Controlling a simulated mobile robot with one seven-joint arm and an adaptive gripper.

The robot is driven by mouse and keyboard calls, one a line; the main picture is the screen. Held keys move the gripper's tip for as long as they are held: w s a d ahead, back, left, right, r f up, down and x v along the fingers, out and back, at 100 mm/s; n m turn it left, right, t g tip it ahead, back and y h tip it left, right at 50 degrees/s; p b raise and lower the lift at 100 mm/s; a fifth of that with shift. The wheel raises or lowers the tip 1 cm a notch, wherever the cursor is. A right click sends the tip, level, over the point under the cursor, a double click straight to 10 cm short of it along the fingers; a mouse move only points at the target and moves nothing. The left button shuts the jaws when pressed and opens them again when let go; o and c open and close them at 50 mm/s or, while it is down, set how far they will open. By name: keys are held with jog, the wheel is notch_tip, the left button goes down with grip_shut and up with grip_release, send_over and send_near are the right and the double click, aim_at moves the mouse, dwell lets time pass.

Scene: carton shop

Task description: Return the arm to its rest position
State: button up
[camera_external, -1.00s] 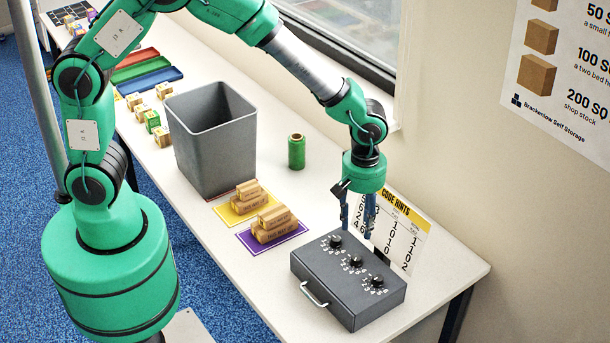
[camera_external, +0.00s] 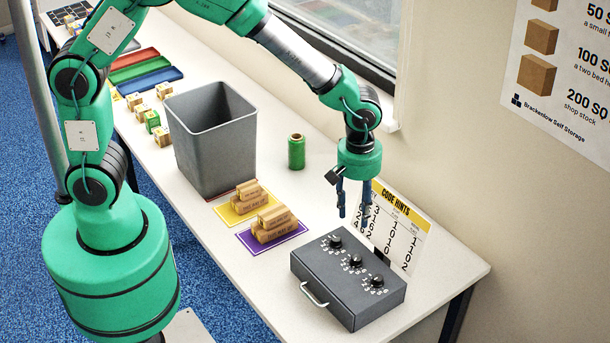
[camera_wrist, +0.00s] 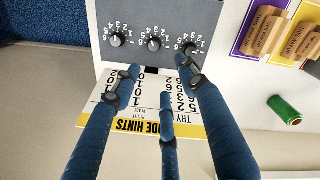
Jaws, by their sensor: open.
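My gripper (camera_external: 354,212) hangs pointing down above the table, at the back edge of a dark grey box with dials (camera_external: 345,285). Its blue fingers are spread and hold nothing. In the wrist view the fingers (camera_wrist: 160,90) reach over the code hints card (camera_wrist: 130,108), and the box (camera_wrist: 150,35) with its three dials lies beyond the fingertips. The card (camera_external: 405,235) stands behind the box in the external view, partly hidden by a finger. The fingers look apart from the box and the card.
A grey bin (camera_external: 212,140) and a green spool (camera_external: 296,151) stand left of my gripper. Wooden blocks sit on a purple mat (camera_external: 252,243) and a yellow mat (camera_external: 222,211). A wall and window run behind the table. The table's right end is clear.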

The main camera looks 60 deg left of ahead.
jog(key=s+a+r+m+t+b, duration=0.1)
jog(key=s+a+r+m, duration=0.15)
jog(key=a+r, duration=0.7)
jog(key=s+a+r+m+t+b, duration=0.1)
jog(key=s+a+r+m+b, duration=0.15)
jog(key=a+r, duration=0.65)
jog(key=s+a+r+m+t+b, duration=0.1)
jog(key=s+a+r+m+t, duration=0.2)
jog(key=s+a, duration=1.1)
jog(key=s+m, duration=0.2)
jog(key=s, duration=0.1)
jog(key=shift+a, duration=0.4)
